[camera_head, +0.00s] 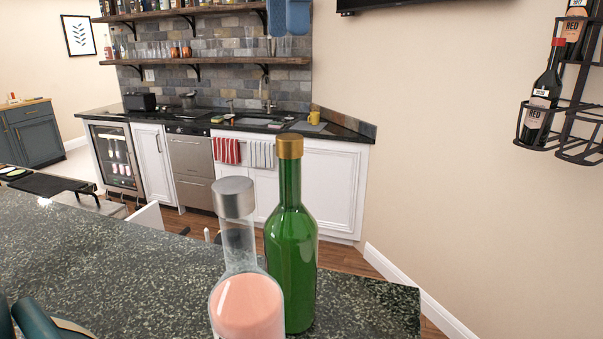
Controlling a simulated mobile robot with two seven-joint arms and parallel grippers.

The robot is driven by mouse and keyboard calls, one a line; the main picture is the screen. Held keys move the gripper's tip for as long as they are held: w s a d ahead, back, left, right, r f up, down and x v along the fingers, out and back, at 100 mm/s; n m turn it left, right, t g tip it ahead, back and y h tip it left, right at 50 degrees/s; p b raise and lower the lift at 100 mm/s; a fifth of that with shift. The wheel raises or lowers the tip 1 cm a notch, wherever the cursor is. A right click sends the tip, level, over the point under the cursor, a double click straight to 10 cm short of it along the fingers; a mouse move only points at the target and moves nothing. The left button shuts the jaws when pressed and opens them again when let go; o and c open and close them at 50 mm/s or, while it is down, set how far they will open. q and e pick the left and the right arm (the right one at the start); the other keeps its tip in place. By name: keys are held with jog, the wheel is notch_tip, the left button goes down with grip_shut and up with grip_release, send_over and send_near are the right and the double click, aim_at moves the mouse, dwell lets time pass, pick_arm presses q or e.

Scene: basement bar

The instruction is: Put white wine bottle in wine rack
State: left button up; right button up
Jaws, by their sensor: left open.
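A green glass bottle with a gold cap (292,240) stands upright on the dark speckled counter (140,265), near its right end. No label shows on it; it looks like the white wine bottle. A black metal wine rack (565,130) hangs on the right wall and holds dark bottles labelled RED, one (543,97) of them fully visible. Some of its rings look empty. My left gripper (15,318) shows only in part at the bottom left corner, its dark fingers apart with nothing seen between them. It is well away from the green bottle. My right gripper is not seen.
A clear bottle with pink contents and a grey cap (237,245) stands in front of the green bottle, overlapping it. A pale round rim (75,328) lies at the bottom left. The counter's middle is clear. White cabinets (318,180) stand beyond.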

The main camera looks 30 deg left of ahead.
aim_at(290, 137)
pick_arm(q)
jog(key=shift+w+f, duration=0.15)
jog(key=shift+f, duration=6.4)
jog(key=shift+c, duration=0.3)
grip_shut()
jog(key=shift+r, duration=0.15)
